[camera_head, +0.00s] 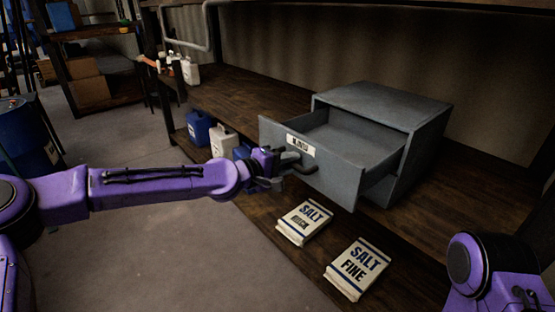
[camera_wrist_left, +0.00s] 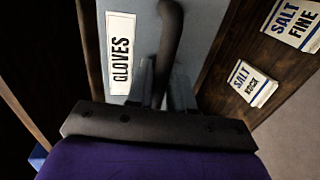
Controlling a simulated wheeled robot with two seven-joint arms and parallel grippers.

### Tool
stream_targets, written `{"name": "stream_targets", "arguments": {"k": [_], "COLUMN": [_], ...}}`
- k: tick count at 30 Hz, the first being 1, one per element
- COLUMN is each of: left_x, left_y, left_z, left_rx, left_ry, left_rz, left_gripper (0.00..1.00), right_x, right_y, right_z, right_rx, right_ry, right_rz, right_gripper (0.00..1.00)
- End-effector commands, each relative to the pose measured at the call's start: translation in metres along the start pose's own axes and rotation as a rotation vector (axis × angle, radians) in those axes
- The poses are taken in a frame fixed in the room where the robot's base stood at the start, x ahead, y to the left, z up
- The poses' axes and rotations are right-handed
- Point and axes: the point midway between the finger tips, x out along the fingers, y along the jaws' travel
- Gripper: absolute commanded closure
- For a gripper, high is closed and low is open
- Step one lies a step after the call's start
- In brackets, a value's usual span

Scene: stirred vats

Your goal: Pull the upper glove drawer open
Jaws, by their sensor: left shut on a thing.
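The grey drawer (camera_head: 318,165) stands pulled well out of the grey cabinet (camera_head: 420,140) on the wooden bench, and its inside looks empty. Its white label reads GLOVES in the left wrist view (camera_wrist_left: 121,52). My left gripper (camera_head: 288,166) is at the drawer front, shut on the dark bar handle (camera_head: 306,170). The handle (camera_wrist_left: 171,35) also runs between the fingers in the left wrist view. The fingers partly cover the handle. Part of my right arm shows at the lower right, but its gripper is out of view.
Two salt bags, ROCK (camera_head: 304,222) and FINE (camera_head: 357,268), lie below the drawer front. White (camera_head: 223,140) and blue (camera_head: 198,127) jugs stand on the lower shelf behind my left gripper. Open floor (camera_head: 150,250) lies to the left.

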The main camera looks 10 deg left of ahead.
Motion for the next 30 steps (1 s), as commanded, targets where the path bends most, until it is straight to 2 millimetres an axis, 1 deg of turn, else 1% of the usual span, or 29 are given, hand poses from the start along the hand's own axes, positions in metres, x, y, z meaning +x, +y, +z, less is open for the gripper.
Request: {"name": "stream_targets", "arguments": {"k": [1, 4, 14, 15, 16, 25, 28, 30], "left_x": [0.000, -0.001, -0.002, -0.002, -0.002, -0.004, -0.015, -0.030], "left_y": [-0.001, -0.001, 0.000, 0.000, 0.000, 0.000, 0.000, 0.000], "left_z": [0.004, 0.007, 0.008, 0.007, 0.007, 0.006, 0.005, 0.005], "left_rx": [0.002, 0.003, 0.004, 0.004, 0.004, 0.003, 0.004, 0.003], "left_ry": [-0.010, -0.017, -0.018, -0.018, -0.018, -0.014, -0.013, -0.014], "left_rz": [-0.001, -0.001, -0.001, -0.001, -0.001, 0.000, 0.001, 0.003], "left_gripper": [1.00, 1.00, 1.00, 0.72, 0.62, 0.62, 0.62, 0.62], "right_x": [0.001, 0.002, 0.002, 0.002, 0.002, 0.002, 0.003, 0.005], "right_y": [0.000, 0.000, 0.000, 0.000, 0.000, 0.000, 0.000, 0.000], "right_z": [0.001, 0.001, 0.001, 0.001, 0.001, 0.001, 0.001, 0.002], "right_rx": [0.000, 0.000, 0.000, 0.000, 0.000, 0.000, 0.000, 0.000], "right_ry": [0.000, 0.000, 0.000, 0.000, 0.000, 0.000, 0.000, 0.000], "right_rz": [0.000, 0.000, 0.000, 0.000, 0.000, 0.000, 0.000, 0.000], "right_gripper": [0.53, 0.53, 0.53, 0.53, 0.53, 0.53, 0.53, 0.53]}}
